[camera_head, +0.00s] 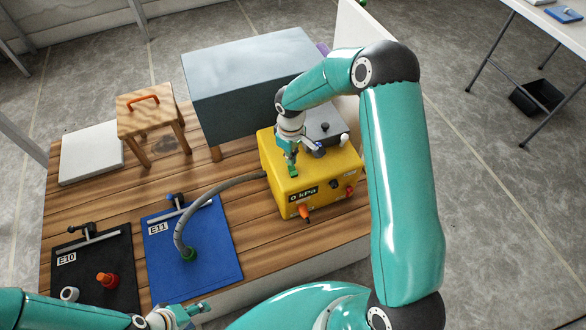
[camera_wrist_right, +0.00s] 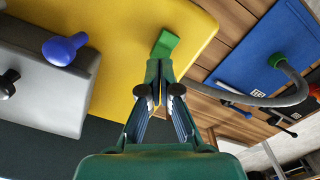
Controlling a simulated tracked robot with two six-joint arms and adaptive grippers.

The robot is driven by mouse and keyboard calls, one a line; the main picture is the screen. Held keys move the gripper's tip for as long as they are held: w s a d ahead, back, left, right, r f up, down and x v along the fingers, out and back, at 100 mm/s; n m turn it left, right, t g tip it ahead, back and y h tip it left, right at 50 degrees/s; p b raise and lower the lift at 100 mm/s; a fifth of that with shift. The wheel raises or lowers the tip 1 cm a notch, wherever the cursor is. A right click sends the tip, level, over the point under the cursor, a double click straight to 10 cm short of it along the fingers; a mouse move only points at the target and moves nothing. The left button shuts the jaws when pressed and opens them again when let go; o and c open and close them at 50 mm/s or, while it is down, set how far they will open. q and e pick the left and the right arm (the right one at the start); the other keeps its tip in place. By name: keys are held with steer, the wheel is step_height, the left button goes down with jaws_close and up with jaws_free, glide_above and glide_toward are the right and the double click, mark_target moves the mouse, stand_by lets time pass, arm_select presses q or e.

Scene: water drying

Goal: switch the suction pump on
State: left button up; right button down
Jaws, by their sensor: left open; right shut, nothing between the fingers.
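The suction pump is a yellow box (camera_head: 271,152) on the wooden deck, with a display reading "0 kPa" (camera_head: 302,194) on its front. An orange knob (camera_head: 305,213) and a red button (camera_head: 350,190) are also on the front. In the right wrist view a bright green piece (camera_wrist_right: 165,43), perhaps a switch, stands on the yellow top (camera_wrist_right: 125,70). My right gripper (camera_wrist_right: 156,82) is shut and empty, its fingertips close to that piece; I cannot tell whether they touch. My left gripper (camera_head: 203,307) is open at the bottom, in front of the blue mat.
A grey hose (camera_head: 215,188) runs from the pump to the blue mat E11 (camera_head: 222,262). A black mat E10 (camera_head: 122,250) lies left of it. A dark grey box (camera_head: 240,75) stands behind the pump, a wooden stool (camera_head: 150,115) further left. A blue knob (camera_wrist_right: 64,48) sits beside the yellow top.

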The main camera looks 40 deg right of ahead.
steer(key=shift+f+b, duration=1)
steer(key=shift+f, duration=0.15)
stand_by(0.4)
steer(key=shift+r, duration=0.1)
steer(key=shift+r+p, duration=2.05)
steer(key=shift+r, duration=1.4)
steer(key=shift+a, duration=0.1)
